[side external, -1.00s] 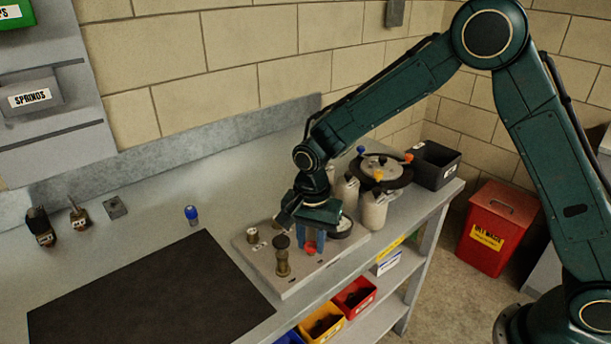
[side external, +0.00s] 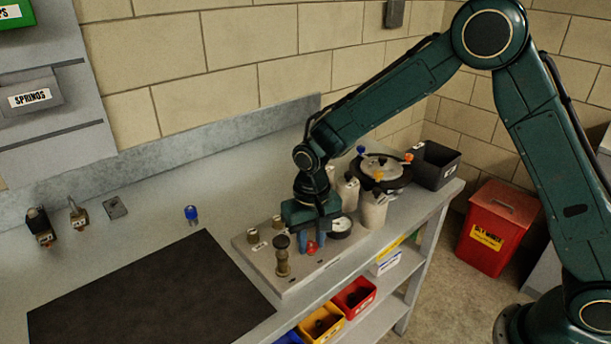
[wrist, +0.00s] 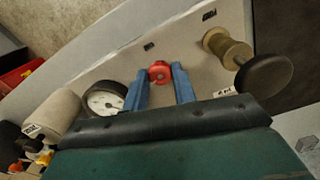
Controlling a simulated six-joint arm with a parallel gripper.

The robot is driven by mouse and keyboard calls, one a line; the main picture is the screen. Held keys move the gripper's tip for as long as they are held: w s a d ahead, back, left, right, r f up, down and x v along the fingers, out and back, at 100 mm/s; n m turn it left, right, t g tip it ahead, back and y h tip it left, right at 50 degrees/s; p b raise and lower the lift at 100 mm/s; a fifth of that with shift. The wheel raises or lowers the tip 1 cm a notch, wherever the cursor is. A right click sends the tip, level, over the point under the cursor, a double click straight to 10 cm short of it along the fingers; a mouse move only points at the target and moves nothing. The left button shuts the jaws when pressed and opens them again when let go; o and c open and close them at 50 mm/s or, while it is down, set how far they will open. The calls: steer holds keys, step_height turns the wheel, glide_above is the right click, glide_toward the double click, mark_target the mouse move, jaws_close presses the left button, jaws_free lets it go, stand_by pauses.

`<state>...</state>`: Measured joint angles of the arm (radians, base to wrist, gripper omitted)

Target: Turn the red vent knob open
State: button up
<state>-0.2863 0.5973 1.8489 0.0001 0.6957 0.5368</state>
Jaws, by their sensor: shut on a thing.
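In the wrist view the red knob (wrist: 159,72) sits between the tips of the two blue fingers. My gripper (side external: 312,241) points down at the plate and is shut on the knob; it also shows in the wrist view (wrist: 160,75). The fingers hide part of the knob's sides. I cannot read the knob's open or closed marking.
A brass valve with a black round handle (side external: 282,243) stands left of the knob. A dial gauge (side external: 341,226) is to the right. White bottles (side external: 374,208) stand behind the gauge.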

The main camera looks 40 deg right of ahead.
mark_target(312, 244)
steer(key=n, duration=1.4)
stand_by(0.5)
steer(key=o, duration=1)
steer(key=shift+r, duration=0.15)
step_height(312, 244, up, 14)
steer(key=shift+f, duration=0.2)
